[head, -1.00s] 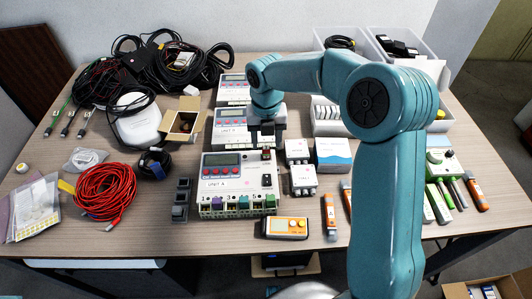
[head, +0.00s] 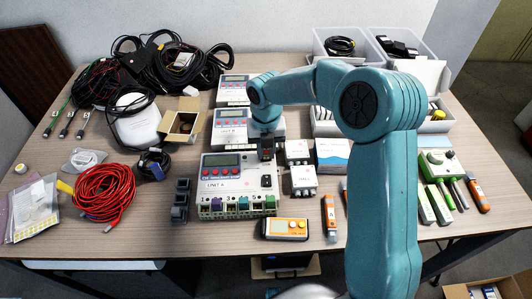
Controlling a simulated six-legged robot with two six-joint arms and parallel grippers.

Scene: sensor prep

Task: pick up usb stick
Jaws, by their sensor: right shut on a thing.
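My right gripper (head: 266,150) is at the upper right edge of the white control box labelled UNIT A (head: 238,172). It is shut on a small dark thing that I take to be the USB stick; the fingers and wrist hide most of it. I cannot tell whether the stick still touches the box. A small black part (head: 266,181) shows on the box's front face, below the gripper. My left gripper is not in view.
UNIT B (head: 230,128) and another box stand behind UNIT A. Red cable (head: 104,193) and black cables lie left. Clear bins (head: 340,45) stand at the back right.

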